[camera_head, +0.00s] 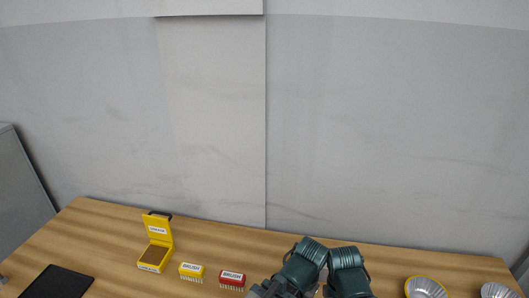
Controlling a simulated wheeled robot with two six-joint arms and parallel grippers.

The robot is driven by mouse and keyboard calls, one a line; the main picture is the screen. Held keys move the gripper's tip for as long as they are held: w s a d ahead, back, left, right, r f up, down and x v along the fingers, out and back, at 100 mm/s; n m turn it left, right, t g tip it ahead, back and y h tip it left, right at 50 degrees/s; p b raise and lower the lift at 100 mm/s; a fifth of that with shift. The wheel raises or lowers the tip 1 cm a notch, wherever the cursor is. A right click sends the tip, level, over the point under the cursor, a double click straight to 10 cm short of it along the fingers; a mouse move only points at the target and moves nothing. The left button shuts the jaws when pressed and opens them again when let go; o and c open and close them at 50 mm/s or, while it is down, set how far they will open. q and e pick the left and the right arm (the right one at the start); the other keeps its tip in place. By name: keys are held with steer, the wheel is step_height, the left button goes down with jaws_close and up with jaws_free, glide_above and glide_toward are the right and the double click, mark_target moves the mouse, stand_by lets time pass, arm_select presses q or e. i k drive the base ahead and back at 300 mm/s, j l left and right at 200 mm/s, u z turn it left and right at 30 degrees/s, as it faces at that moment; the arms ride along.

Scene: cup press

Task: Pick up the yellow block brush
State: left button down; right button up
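The yellow block brush (191,270) stands on the wooden table, bristles down, with a white "BRUSH" label on its side. It lies between an open yellow box and a red block brush, apart from both. Two dark teal arm parts of mine show at the bottom middle, to the right of the brushes. My gripper fingers cannot be made out in this view, and nothing is seen touching the yellow brush.
The open yellow box (153,257) with raised lid stands left of the yellow brush. The red block brush (232,279) is to its right. A black flat pad (57,283) lies at left. Two metal bowls, one yellow-rimmed (424,287) and one plain (494,290), are at right. A wall stands behind.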

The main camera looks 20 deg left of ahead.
mark_target(187, 270)
steer(key=l+u, duration=0.1)
steer(key=u, duration=1.6)
steer(key=z, duration=0.25)
steer(key=i+j, duration=0.15)
steer(key=j, duration=0.2)
steer(key=i+j, duration=0.15)
steer(key=j, duration=0.25)
steer(key=i+j, duration=0.15)
steer(key=j, duration=0.2)
steer(key=i+j, duration=0.15)
steer(key=j, duration=0.2)
steer(key=j+z, duration=0.15)
steer(key=z, duration=0.15)
steer(key=i+j+z, duration=0.1)
steer(key=z, duration=0.15)
